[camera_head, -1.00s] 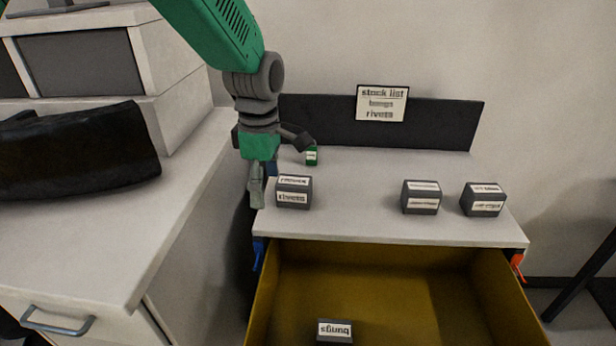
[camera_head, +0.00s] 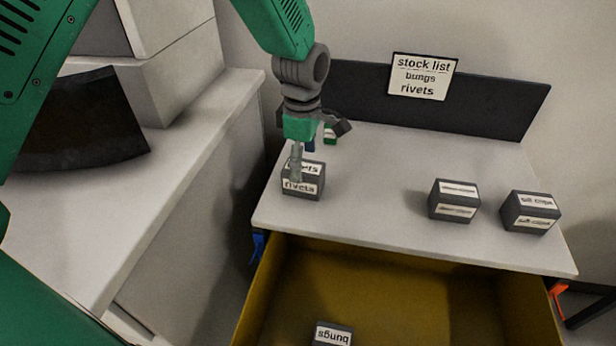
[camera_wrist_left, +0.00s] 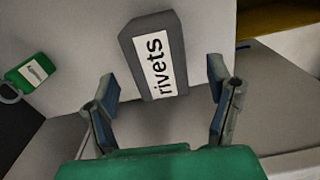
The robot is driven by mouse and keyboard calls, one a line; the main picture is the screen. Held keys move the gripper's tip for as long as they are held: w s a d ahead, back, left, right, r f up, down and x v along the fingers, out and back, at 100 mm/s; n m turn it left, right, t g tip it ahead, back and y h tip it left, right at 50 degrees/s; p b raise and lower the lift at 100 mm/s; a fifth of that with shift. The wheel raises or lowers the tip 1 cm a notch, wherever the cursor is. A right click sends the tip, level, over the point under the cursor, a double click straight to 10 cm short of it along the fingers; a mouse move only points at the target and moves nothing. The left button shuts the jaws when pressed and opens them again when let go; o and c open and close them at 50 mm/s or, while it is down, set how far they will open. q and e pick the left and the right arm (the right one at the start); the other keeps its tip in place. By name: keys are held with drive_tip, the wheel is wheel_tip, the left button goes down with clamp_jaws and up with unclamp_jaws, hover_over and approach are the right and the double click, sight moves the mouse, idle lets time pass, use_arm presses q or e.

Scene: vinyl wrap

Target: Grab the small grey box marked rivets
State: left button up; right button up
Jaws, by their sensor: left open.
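The small grey box marked rivets (camera_head: 303,187) stands at the left end of the grey tabletop in the head view, white labels on its top and front. My left gripper (camera_head: 297,172) is just above and behind it, with one finger hiding part of the top label. In the left wrist view the rivets box (camera_wrist_left: 137,28) lies ahead of the open left gripper (camera_wrist_left: 160,96), roughly between its two fingers. The fingers stand apart and nothing is held. I cannot tell whether a finger touches the box. My right gripper is not in view.
Two more grey labelled boxes (camera_head: 454,201) (camera_head: 530,212) stand on the right of the tabletop (camera_head: 375,190). A small green item (camera_head: 330,136) is behind my gripper, also in the wrist view (camera_wrist_left: 33,72). Below, an open yellow drawer (camera_head: 420,300) holds a bungs box (camera_head: 333,335).

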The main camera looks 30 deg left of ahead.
sight(311, 188)
use_arm(q)
drive_tip(key=shift+a+f, duration=0.45)
drive_tip(key=shift+f, duration=0.15)
drive_tip(key=f, duration=0.4)
drive_tip(key=shift+w+d+f+p, duration=0.15)
drive_tip(key=shift+d+p, duration=0.2)
drive_tip(key=shift+d, duration=0.05)
drive_tip(key=shift+d+f, duration=0.15)
drive_tip(key=shift+d, duration=0.1)
drive_tip(key=c, duration=0.4)
drive_tip(key=shift+a, duration=0.35)
drive_tip(key=c, duration=1)
